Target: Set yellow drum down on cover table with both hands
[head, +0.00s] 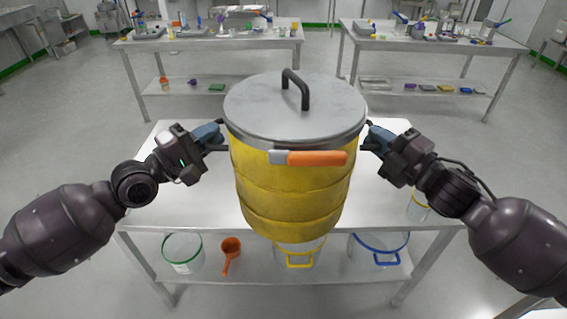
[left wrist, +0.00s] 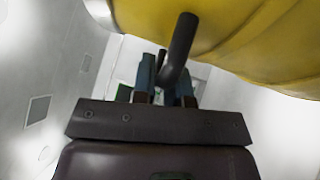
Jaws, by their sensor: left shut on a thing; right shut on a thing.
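The yellow drum (head: 292,190) has a grey metal lid with a dark top handle and an orange-handled clamp at the front. It is upright between my grippers, in front of or over the white cover table (head: 185,208); its base hides part of the front edge, and I cannot tell its height. My left gripper (head: 222,140) is shut on a dark side handle of the drum. In the left wrist view the fingers (left wrist: 163,85) close around that dark handle (left wrist: 180,50), below the yellow wall. My right gripper (head: 368,140) is shut on the opposite side handle.
The lower shelf holds a green-rimmed bucket (head: 182,253), an orange scoop (head: 231,248), a yellow-handled container (head: 299,256) and a blue-rimmed bucket (head: 378,250). Two laden benches (head: 210,36) (head: 435,42) stand behind.

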